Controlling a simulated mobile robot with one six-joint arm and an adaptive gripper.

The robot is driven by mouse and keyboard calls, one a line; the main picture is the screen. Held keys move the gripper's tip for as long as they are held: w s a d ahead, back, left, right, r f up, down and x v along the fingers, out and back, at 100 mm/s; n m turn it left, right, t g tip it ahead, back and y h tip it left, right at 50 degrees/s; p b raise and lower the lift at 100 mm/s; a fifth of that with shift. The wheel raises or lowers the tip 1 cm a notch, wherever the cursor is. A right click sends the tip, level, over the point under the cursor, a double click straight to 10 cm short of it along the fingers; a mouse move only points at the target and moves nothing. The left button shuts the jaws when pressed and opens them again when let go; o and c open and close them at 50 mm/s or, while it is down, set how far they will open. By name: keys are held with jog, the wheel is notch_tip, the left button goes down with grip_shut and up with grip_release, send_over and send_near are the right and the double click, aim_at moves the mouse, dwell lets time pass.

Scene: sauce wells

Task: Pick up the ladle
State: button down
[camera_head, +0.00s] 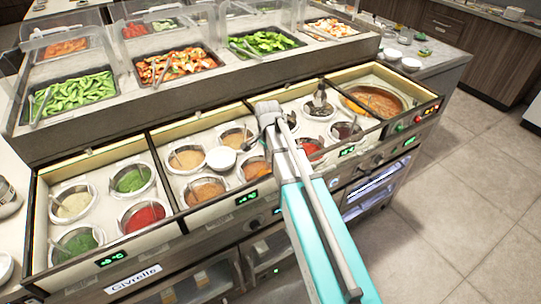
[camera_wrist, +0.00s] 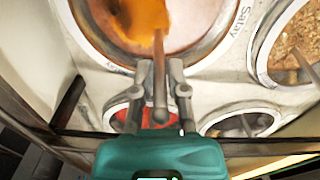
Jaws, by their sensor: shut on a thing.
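In the wrist view my gripper (camera_wrist: 160,76) is shut on the upper part of a thin metal ladle (camera_wrist: 159,48). The ladle handle runs between the two fingers, and its lower end reaches over a round well of orange sauce (camera_wrist: 125,18). The ladle's bowl cannot be made out.
Neighbouring wells hold green sauce (camera_head: 131,179) and red sauce (camera_head: 142,215), several with handles sticking out. A white bowl (camera_head: 221,158) sits among them. A dark upright object (camera_head: 320,100) stands right of my arm. Food trays (camera_head: 177,66) line the raised back shelf.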

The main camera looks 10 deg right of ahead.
jog(key=shift+r+p, duration=4.05)
jog(key=shift+r, duration=0.25)
jog(key=shift+s+f+b, duration=0.1)
jog(key=shift+f+b, duration=3.75)
jog(key=shift+b, duration=0.05)
jog(key=shift+d, duration=0.2)
